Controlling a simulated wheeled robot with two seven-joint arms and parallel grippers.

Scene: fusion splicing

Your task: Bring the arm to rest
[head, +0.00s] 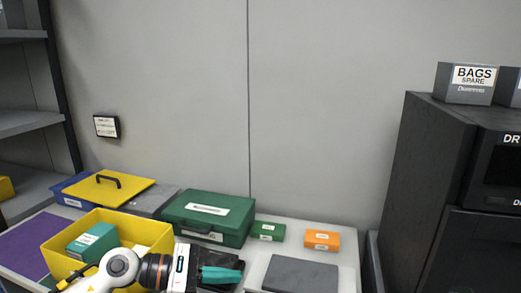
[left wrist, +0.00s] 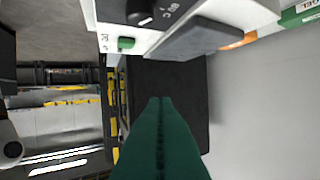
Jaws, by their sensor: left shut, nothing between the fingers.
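My left arm comes in at the bottom of the head view, in front of the yellow bin. My left gripper (head: 238,273) has teal fingers that point right, over the front of the table. In the left wrist view the two green fingers (left wrist: 160,101) lie flat against each other, shut and empty. Below their tips there is a dark surface, and I cannot tell what it is. My right gripper is in neither view.
A yellow bin (head: 63,245) holds teal boxes. A green case (head: 209,217), a small green box (head: 268,231), an orange box (head: 322,240) and a grey flat block (head: 300,274) lie to the right. A dark cabinet (head: 425,190) stands at far right.

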